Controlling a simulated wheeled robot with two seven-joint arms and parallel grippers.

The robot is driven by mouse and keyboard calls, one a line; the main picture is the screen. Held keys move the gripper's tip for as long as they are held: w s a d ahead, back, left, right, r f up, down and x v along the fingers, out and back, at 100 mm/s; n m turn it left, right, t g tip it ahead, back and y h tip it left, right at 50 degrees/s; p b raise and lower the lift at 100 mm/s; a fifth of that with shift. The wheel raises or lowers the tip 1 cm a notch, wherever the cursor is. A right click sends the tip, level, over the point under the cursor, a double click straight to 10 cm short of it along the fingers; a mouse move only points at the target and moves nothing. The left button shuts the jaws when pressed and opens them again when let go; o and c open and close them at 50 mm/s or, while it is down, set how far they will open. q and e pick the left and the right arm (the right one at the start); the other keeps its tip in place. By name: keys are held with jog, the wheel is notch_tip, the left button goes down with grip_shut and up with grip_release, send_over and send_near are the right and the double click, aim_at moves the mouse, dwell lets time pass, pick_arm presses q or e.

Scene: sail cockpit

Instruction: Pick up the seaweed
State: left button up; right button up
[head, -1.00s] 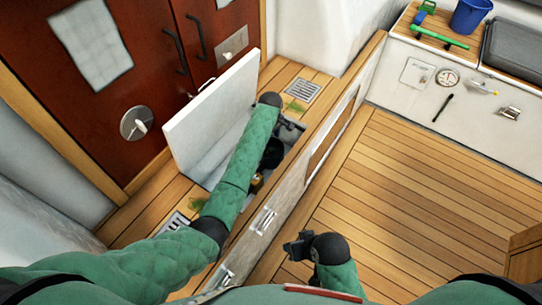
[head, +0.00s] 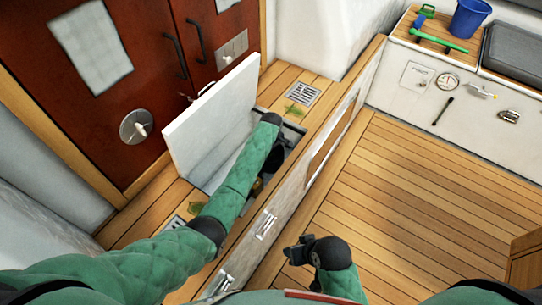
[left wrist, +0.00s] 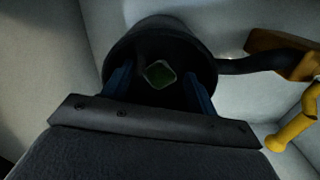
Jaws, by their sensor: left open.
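Green seaweed tufts lie on the wooden deck in the head view. One (head: 294,110) is beside the far grate, and another (head: 195,208) is near the closer grate. My left gripper (head: 275,157) points down inside the open locker. In the left wrist view its two blue-sided fingers (left wrist: 158,88) are open and apart over a round black container (left wrist: 205,45). A small dark-green diamond-shaped thing (left wrist: 158,73) shows between the fingers inside it; I cannot tell whether it is seaweed. My right gripper (head: 299,252) hangs above the floor; its jaw gap is unclear.
The raised white locker lid (head: 210,135) stands left of my left arm. The locker's front wall (head: 300,178) runs along its right side. Yellow-handled gear (left wrist: 292,130) lies beside the container. A blue bucket (head: 470,17) is at back right. The plank floor (head: 410,190) is clear.

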pick_arm(q)
jog(key=shift+c, duration=0.5)
jog(key=c, duration=1)
jog(key=shift+o, duration=0.2)
